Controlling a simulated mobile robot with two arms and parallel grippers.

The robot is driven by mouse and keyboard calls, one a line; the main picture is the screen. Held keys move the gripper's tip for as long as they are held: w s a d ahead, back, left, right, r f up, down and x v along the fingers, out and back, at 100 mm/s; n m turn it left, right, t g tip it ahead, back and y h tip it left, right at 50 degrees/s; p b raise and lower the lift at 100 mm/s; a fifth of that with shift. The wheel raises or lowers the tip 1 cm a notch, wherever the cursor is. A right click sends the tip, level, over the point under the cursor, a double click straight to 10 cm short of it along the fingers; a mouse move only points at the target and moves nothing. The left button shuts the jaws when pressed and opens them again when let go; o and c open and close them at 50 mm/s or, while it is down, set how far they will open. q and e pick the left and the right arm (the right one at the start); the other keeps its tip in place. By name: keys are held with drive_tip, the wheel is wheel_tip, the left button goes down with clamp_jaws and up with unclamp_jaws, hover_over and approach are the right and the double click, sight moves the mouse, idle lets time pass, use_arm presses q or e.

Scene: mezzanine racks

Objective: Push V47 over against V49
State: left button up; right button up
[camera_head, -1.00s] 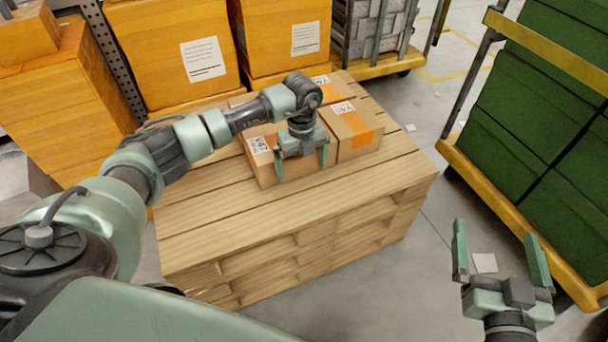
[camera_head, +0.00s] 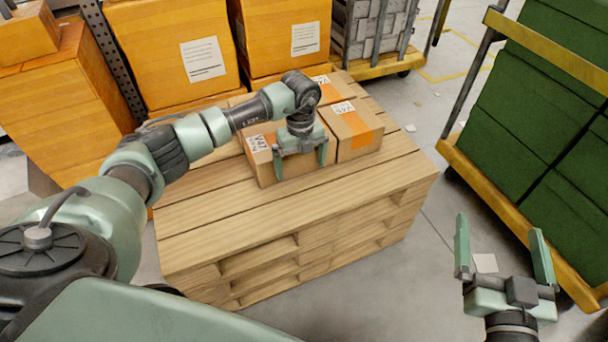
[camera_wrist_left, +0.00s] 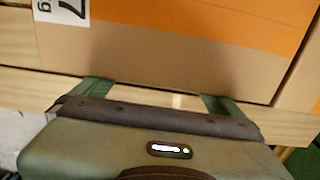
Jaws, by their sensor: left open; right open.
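V47 (camera_head: 263,168) is a brown carton with an orange strip and a white label, at the front left of the carton group on the pallet. My left gripper (camera_head: 301,162) is open, with its fingers pointing down at V47's front side and nothing between them. In the left wrist view, the gripper (camera_wrist_left: 158,98) has its fingertips close to V47's side (camera_wrist_left: 170,60); contact is unclear. The carton on V47's right (camera_head: 357,146) has a hard-to-read label and is probably V49. Any gap between them is very small or closed. My right gripper (camera_head: 503,262) is open and empty.
The cartons stand on a wooden pallet stack (camera_head: 230,225) with bare planks in front. Another carton (camera_head: 321,80) is behind. Orange boxes (camera_head: 180,50) line the back. A yellow-framed cart with green crates (camera_head: 530,130) stands right of the pallet, across some floor.

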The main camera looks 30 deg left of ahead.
use_arm(q)
drive_tip(key=shift+w+a, duration=0.15)
drive_tip(key=shift+a, duration=0.05)
use_arm(e)
drive_tip(key=shift+r, duration=0.4)
drive_tip(key=shift+a, duration=0.1)
